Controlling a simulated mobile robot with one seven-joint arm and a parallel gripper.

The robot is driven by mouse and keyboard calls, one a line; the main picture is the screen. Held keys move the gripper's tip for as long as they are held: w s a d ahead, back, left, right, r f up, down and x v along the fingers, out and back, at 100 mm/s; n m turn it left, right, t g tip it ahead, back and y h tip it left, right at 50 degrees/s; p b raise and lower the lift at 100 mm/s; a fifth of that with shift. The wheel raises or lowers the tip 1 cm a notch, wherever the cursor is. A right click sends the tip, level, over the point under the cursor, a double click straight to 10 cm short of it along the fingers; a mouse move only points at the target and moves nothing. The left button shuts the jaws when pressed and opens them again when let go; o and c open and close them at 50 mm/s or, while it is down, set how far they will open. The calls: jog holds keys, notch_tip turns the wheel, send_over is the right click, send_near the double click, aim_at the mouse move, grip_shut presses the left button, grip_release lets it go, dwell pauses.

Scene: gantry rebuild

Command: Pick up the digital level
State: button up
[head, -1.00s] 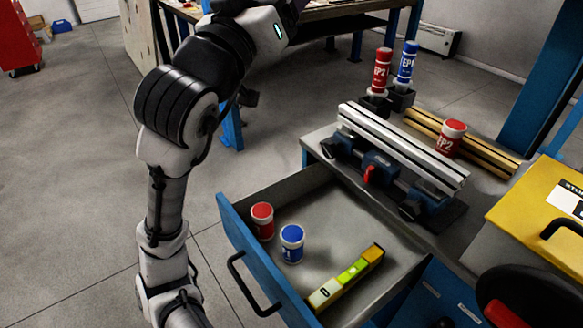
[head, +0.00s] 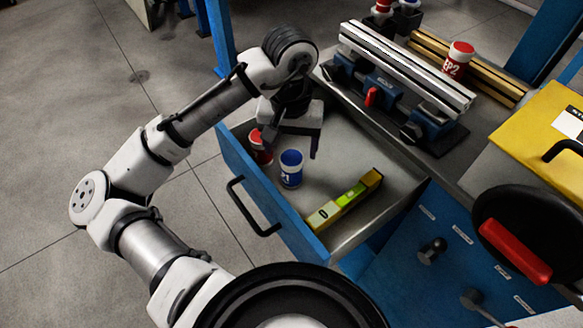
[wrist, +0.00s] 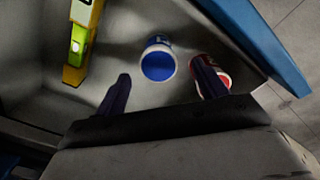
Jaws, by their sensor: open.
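The digital level (head: 345,200) is a yellow bar with a bright green display. It lies in the open drawer (head: 398,192), toward the drawer's front right corner. In the wrist view the level (wrist: 80,42) shows at the upper left, partly cut off by the frame edge. My gripper (head: 287,146) is over the left back part of the drawer, above the red and blue cans and apart from the level. In the wrist view its two fingers (wrist: 163,90) are spread, with nothing held between them.
A blue-lidded can (head: 291,169) and a red-lidded can (head: 260,148) stand in the drawer near my gripper. A vise (head: 385,100) sits on the bench behind, with a red EP2 can (head: 459,58) beyond it. A yellow case (head: 545,125) is at right.

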aim_at(291, 167)
notch_tip(291, 167, down, 8)
jog(key=shift+d+r, duration=0.1)
jog(key=shift+r, duration=0.15)
jog(key=shift+c, duration=0.2)
jog(key=c, duration=1.1)
jog(key=shift+r, duration=0.15)
notch_tip(291, 167, up, 20)
jog(key=p, duration=0.1)
